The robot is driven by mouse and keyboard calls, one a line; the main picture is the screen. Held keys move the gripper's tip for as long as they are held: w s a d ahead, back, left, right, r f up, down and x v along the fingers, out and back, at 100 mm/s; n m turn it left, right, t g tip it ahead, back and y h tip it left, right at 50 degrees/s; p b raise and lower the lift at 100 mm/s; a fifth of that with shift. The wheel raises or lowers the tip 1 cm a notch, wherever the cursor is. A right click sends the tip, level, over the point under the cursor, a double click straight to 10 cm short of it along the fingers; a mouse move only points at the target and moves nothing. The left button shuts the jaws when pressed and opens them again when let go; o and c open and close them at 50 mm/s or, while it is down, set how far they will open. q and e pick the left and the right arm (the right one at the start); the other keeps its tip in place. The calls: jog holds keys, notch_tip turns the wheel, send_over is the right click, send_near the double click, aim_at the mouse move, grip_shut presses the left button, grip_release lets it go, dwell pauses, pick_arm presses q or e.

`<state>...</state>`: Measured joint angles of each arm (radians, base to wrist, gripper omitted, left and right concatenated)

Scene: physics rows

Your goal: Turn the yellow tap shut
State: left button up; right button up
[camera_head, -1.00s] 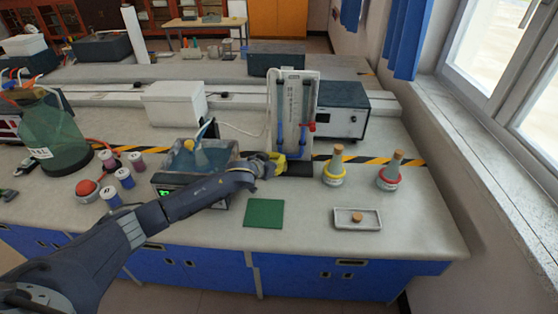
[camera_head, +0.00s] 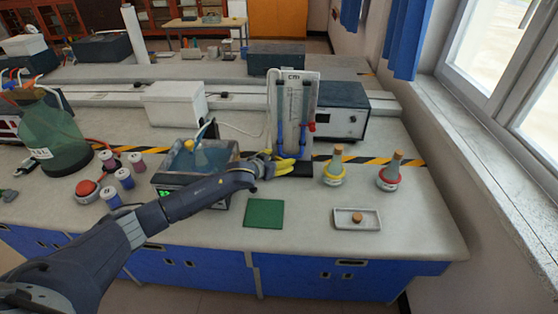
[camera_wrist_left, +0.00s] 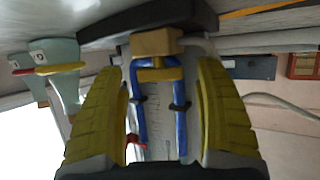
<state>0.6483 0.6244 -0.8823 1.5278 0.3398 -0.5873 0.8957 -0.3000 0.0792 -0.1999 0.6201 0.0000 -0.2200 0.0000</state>
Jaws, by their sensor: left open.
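The white panel (camera_head: 296,92) with a scale and blue tubes stands upright on a dark base on the bench. In the left wrist view, a yellow bar-shaped tap (camera_wrist_left: 160,74) lies across between the two blue tubes (camera_wrist_left: 140,105), beside a tan block (camera_wrist_left: 156,43). I cannot make out the yellow tap in the head view, where my gripper covers that area. My left gripper (camera_head: 292,167) is open at the panel's foot, with its yellow fingers pointing right. In the wrist view its fingers (camera_wrist_left: 160,115) stand either side of the tap, apart from it. My right gripper is not in view.
A red tap (camera_head: 312,126) sits on the panel's right edge. Two stoppered flasks (camera_head: 334,170) (camera_head: 390,174) stand to the right. A white tray (camera_head: 345,222) and a green mat (camera_head: 264,213) lie in front. A water bath (camera_head: 222,154) is to the left.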

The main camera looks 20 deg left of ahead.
pick_arm(q)
jog(key=v, duration=1.2)
jog(key=shift+r, duration=0.1)
jog(key=shift+c, duration=0.3)
